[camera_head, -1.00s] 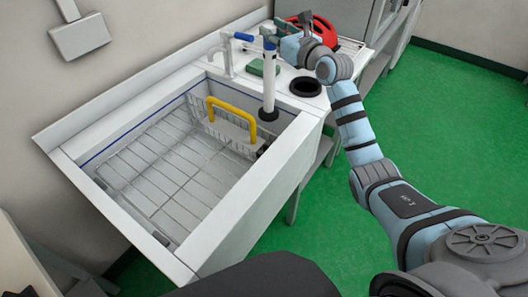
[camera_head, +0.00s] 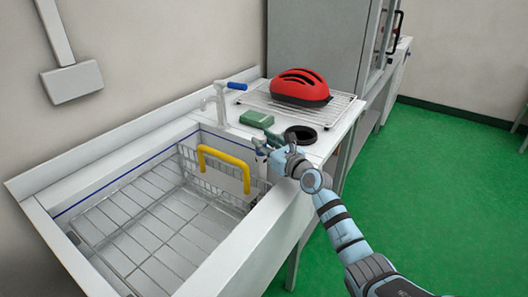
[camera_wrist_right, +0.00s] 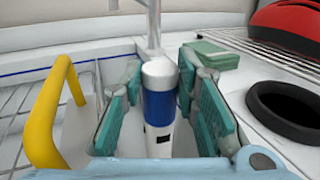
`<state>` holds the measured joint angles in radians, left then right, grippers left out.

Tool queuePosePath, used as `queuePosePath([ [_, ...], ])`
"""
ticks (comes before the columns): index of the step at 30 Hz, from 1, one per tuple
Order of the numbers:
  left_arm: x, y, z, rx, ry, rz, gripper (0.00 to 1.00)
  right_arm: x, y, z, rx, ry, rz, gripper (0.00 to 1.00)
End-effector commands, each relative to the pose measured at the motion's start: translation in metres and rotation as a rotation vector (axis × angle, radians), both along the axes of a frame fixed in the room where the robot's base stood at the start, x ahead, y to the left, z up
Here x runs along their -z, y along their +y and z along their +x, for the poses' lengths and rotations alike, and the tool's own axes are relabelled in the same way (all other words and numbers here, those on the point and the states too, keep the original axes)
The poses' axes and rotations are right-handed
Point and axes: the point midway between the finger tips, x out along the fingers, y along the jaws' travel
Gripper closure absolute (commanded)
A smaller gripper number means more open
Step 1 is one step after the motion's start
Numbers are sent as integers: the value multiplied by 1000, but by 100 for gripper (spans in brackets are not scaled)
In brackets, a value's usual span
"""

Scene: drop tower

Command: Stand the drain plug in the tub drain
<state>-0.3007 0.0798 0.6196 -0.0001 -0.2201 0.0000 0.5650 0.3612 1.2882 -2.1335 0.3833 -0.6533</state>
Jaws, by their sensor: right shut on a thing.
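The drain plug (camera_wrist_right: 158,100), a white upright tube with a blue band, stands between the teal finger pads of my right gripper in the right wrist view. My right gripper (camera_head: 264,145) is shut on it at the far right corner of the tub. My left gripper is not in view.
A wire basket with a yellow handle (camera_head: 228,158) stands close left of the right gripper. A tap (camera_head: 219,103), green sponge (camera_head: 257,118), black ring (camera_head: 301,135) and red helmet (camera_head: 300,87) on a wire rack (camera_head: 335,107) are beyond it on the counter.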

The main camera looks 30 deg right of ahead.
Motion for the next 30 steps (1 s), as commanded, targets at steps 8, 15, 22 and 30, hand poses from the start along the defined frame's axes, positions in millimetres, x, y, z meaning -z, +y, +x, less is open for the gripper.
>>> queuePosePath([
  [8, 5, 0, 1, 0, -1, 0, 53, 6, 0, 0, 1, -3, 0, 100],
  [15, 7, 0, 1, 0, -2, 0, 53, 9, 0, 0, 1, -1, 0, 52],
  [22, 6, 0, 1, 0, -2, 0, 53, 9, 0, 0, 0, -1, 0, 52],
  [30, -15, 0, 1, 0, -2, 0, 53, 3, -4, -26, 1, 2, -3, 52],
])
